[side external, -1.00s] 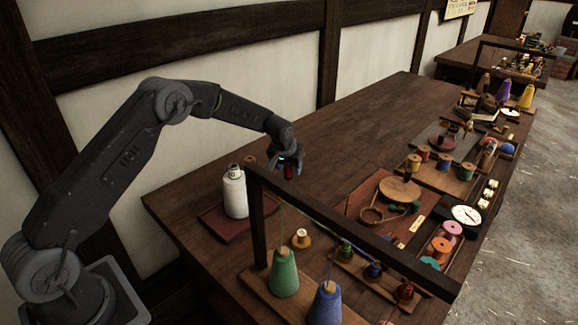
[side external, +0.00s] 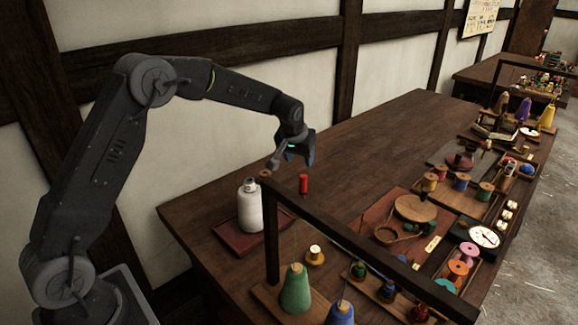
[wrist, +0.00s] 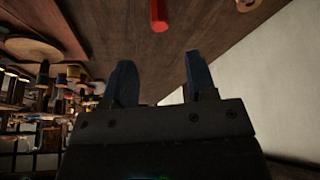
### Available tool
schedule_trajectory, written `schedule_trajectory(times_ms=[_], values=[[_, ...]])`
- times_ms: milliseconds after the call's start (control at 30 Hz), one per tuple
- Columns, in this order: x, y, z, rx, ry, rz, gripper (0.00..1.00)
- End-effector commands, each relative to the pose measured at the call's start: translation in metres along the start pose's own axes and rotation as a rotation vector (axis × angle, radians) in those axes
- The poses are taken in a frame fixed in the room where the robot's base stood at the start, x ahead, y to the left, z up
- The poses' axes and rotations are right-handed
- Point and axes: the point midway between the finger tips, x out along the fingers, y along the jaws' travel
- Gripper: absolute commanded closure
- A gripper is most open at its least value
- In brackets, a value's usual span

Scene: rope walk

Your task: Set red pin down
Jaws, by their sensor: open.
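The red pin (side external: 303,184) stands upright on the wooden table, to the right of the white bottle (side external: 249,206). In the wrist view the red pin (wrist: 159,15) shows at the top edge, beyond the fingertips and partly cut off by the frame. My gripper (side external: 290,160) is above and slightly left of the pin, apart from it. In the wrist view my gripper (wrist: 158,75) shows two dark fingers spread apart with nothing between them.
The bottle stands on a dark red tray (side external: 228,236). A dark wooden frame bar (side external: 360,245) crosses the near side. Green (side external: 296,290) and blue cones stand by it. Spools and a round wooden disc (side external: 415,208) lie to the right. The table's back middle is clear.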

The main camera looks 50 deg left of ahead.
Motion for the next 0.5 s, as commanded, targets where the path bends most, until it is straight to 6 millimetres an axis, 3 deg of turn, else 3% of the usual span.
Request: schedule_trajectory(times_ms=[167,267,367,500], values=[[-0.005,0.000,0.001,0.002,0.000,0.001,0.48],[-0.025,0.001,0.005,0.013,0.008,0.008,0.48],[-0.064,0.002,0.017,0.040,0.018,0.021,0.48],[-0.131,-0.001,0.053,0.094,0.032,0.046,0.48]])
